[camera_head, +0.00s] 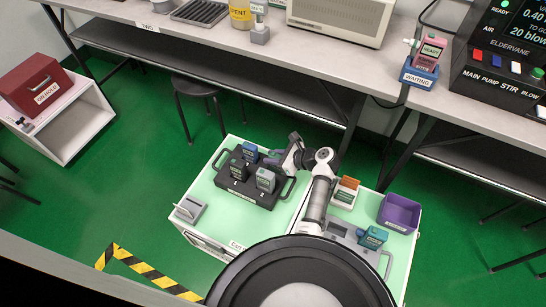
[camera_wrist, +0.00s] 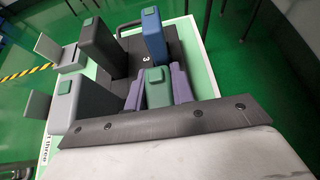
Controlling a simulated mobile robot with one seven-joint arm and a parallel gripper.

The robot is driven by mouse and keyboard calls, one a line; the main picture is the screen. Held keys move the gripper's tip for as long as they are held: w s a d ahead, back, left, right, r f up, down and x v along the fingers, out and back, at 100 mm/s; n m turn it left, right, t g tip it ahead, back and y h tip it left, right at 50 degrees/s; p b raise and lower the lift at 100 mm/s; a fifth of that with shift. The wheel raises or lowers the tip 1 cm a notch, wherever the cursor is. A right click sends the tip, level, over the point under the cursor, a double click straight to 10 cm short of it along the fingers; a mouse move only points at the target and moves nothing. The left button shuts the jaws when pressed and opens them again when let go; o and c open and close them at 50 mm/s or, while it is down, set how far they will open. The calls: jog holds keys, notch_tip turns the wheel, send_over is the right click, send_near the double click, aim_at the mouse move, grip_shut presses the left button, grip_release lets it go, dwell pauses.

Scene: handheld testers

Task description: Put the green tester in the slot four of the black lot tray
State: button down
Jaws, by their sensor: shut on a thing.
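The black lot tray (camera_head: 235,188) lies on the pale green cart top; it also shows in the wrist view (camera_wrist: 178,50). It holds a blue tester (camera_head: 250,152), a dark tester (camera_head: 238,171) and a grey tester (camera_head: 265,180), all upright. My gripper (camera_head: 290,160) is at the tray's right end. In the wrist view my gripper (camera_wrist: 158,90) is shut on the green tester (camera_wrist: 158,94), one finger on each side. The green tester is over or at the tray beside the blue tester (camera_wrist: 152,35). Its lower end is hidden, so I cannot tell whether it touches the tray.
A teal tester (camera_head: 373,237), an orange-and-white holder (camera_head: 345,192) and a purple bin (camera_head: 400,213) stand on the cart's right side. A grey device (camera_head: 188,209) sits at its left corner. A bench (camera_head: 330,60) with a stool below runs behind.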

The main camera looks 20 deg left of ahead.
jog(key=c, duration=1.2)
grip_release()
jog(key=shift+f, duration=0.1)
jog(key=shift+r, duration=0.2)
jog(key=p+v, duration=0.1)
jog(key=v, duration=1.1)
